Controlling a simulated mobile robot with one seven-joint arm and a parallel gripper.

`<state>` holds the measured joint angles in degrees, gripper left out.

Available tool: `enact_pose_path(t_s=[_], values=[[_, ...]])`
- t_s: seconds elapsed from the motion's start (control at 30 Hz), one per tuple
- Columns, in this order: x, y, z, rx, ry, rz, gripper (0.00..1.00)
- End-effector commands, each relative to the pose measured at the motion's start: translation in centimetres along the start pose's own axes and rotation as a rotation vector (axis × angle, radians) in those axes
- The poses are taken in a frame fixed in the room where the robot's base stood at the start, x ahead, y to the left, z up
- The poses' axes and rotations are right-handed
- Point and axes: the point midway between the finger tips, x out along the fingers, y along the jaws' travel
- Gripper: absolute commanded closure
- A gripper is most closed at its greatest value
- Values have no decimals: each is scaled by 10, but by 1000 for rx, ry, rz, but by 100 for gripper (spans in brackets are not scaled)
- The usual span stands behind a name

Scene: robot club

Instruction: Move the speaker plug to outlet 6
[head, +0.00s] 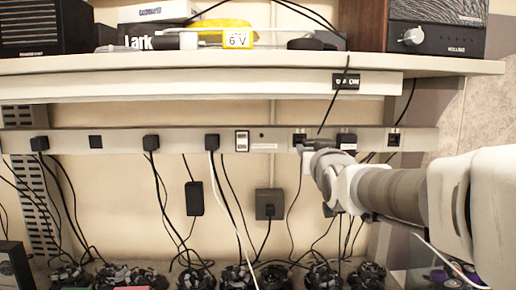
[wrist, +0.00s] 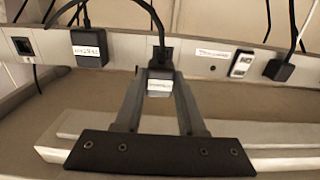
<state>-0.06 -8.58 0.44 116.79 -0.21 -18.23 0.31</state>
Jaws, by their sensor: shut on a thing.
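A black plug with a white label (wrist: 160,86) sits between the fingers of my gripper (wrist: 158,88) in the wrist view, its cord looping up and left. The label is too small to read, so I cannot tell if it is the speaker plug. In the head view my gripper (head: 306,147) is at the power strip (head: 120,140), right of the switch. The gripped plug (head: 299,138) is at an outlet there; I cannot tell if it is fully seated. Empty outlets show second from the left (head: 95,142) and at the far right (head: 393,140). No outlet numbers are readable.
A labelled plug (head: 346,140) is close to the gripper's right, also in the wrist view (wrist: 90,50). Other plugs (head: 150,142) (head: 212,141) fill the strip leftward, with cords hanging below.

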Motion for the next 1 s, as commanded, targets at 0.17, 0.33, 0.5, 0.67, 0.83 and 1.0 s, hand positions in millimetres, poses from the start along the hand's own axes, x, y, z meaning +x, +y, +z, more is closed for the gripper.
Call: enact_pose_path(t_s=[0.17,0.33,0.5,0.67,0.83,1.0], values=[[-1,5,0,-1,1,10,100],[4,6,-1,-1,-1,10,100],[16,6,-2,-1,-1,10,100],[29,6,-1,-1,-3,10,100],[41,6,-2,-1,-1,10,100],[48,6,0,-1,-1,10,100]])
